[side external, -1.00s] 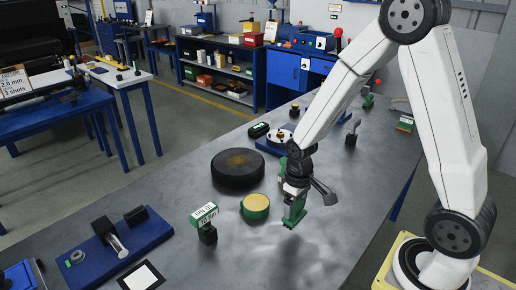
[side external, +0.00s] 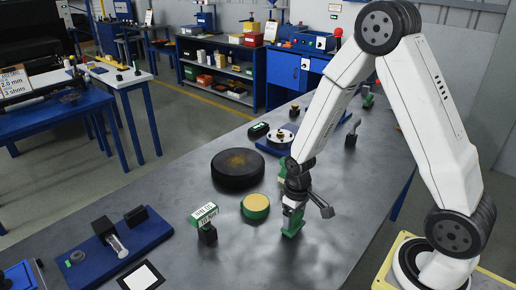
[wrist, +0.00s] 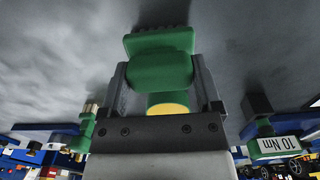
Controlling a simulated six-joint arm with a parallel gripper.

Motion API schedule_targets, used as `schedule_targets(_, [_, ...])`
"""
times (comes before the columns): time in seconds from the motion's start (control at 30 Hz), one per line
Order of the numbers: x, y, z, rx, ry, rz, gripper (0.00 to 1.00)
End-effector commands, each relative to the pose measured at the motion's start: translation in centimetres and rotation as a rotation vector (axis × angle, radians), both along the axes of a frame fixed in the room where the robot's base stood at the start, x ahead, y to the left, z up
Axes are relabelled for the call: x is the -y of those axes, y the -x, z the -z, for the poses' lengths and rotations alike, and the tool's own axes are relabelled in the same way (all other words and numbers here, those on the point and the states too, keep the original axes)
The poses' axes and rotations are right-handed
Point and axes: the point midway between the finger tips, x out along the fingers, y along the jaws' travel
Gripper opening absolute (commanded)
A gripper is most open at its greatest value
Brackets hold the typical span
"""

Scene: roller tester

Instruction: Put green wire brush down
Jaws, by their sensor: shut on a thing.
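My gripper (side external: 292,212) is shut on the green wire brush (side external: 292,229), just above or at the grey bench top. I cannot tell whether the brush touches the bench. In the wrist view, the brush (wrist: 160,66) sits between the two fingers of my gripper (wrist: 162,82), its ridged edge pointing away from the palm. Part of its body is hidden by the fingers.
A round green tin with a yellow top (side external: 255,206) stands just left of the brush. A black disc (side external: 238,168) lies behind it. A labelled green block on a dark stand (side external: 205,214) is further left. The bench (side external: 255,262) in front is clear.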

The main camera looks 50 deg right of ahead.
Motion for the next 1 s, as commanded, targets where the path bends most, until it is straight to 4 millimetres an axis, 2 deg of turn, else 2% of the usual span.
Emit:
schedule_targets(0.3, [0.0, 0.0, 0.4, -0.001, 0.000, 0.000, 0.35])
schedule_targets(0.33, [0.0, 0.0, 0.3, -0.001, 0.000, 0.000, 0.91])
schedule_targets(0.37, [0.0, 0.0, 0.3, -0.001, 0.000, 0.000, 1.00])
schedule_targets(0.77, [0.0, 0.0, 0.1, 0.001, 0.000, 0.000, 1.00])
schedule_targets(1.0, [0.0, -0.1, -1.3, 0.003, 0.000, 0.000, 1.00])
